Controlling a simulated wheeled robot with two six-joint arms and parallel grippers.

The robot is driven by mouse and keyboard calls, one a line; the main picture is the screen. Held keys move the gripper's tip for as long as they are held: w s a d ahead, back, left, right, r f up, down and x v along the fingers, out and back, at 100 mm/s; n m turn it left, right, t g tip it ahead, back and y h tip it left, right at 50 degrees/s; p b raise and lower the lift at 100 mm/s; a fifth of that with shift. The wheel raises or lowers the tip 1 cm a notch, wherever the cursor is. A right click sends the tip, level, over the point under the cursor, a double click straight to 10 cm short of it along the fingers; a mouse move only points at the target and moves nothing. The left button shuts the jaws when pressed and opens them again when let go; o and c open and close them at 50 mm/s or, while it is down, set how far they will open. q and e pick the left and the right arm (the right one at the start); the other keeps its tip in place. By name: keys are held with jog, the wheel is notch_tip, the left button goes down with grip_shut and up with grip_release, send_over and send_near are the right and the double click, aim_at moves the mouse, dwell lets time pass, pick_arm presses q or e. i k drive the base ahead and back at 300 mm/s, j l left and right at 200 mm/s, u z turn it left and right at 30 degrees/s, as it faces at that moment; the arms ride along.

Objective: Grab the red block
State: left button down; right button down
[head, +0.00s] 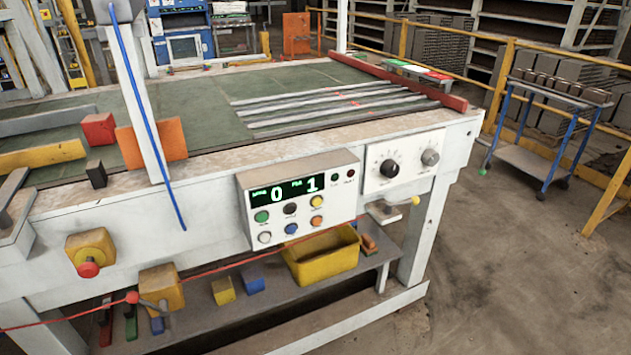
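A red block (98,129), roughly cube-shaped, sits on the green table top (190,98) at the left of the head view. An orange block (172,139) stands just right of it, partly behind a white post (136,90). A small dark block (96,174) is in front of the red block, near the table's front edge. Neither of my grippers can be made out in the head view, and nothing is seen touching the red block.
A yellow bar (42,156) and a grey rail lie left of the red block. A blue cable hangs along the white post. A control box (298,200) projects from the table front. A yellow bin (322,256) sits on the lower shelf. Floor at right is open before a cart (545,125).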

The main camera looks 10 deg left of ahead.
aim_at(97, 129)
jog(key=u, duration=1.55)
jog(key=i+l+u, duration=0.1)
jog(key=l+u, duration=0.2)
jog(key=u, duration=0.2)
jog(key=l+u, duration=0.7)
jog(key=u, duration=0.25)
jog(key=i, duration=0.05)
